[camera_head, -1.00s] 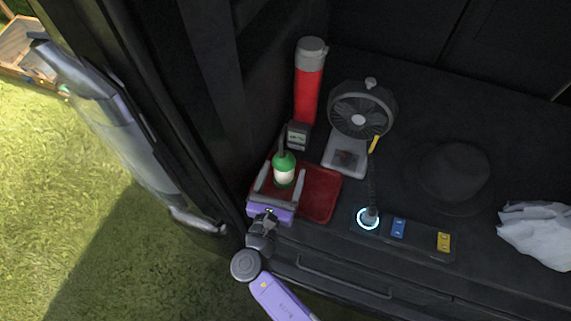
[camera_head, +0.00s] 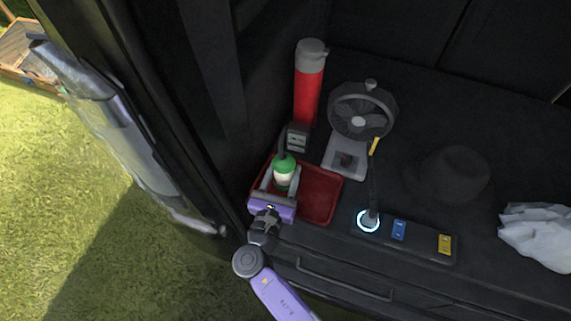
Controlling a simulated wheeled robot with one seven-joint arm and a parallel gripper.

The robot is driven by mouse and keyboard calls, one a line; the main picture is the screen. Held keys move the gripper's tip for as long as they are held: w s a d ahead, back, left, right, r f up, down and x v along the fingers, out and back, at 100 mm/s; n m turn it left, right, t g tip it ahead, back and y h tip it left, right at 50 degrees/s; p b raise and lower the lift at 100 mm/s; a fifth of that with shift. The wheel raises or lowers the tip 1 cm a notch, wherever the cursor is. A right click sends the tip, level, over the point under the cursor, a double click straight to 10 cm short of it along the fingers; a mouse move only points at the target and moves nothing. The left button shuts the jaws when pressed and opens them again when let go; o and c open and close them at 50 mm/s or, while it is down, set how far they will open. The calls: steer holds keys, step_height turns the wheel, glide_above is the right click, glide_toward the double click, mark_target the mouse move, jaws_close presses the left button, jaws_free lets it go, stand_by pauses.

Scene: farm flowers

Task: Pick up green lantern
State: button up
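The green lantern (camera_head: 285,170) has a green top and a pale body. It stands in the left part of a red tray (camera_head: 321,196), upright as far as I can see. My gripper (camera_head: 281,181) reaches in from the front, with one finger on each side of the lantern's pale body. The fingers look closed in against the body, or very nearly so. The lantern's lower part is partly hidden by my gripper.
A red flask (camera_head: 308,88), a small dark meter (camera_head: 297,138) and a grey fan (camera_head: 360,112) stand behind the tray. A power strip (camera_head: 425,241), dark hat (camera_head: 447,174) and white crumpled bag (camera_head: 537,233) lie to the right. A dark wall rises close on the left.

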mark_target(281, 175)
steer(key=shift+r+p, duration=1.35)
steer(key=shift+r, duration=0.2)
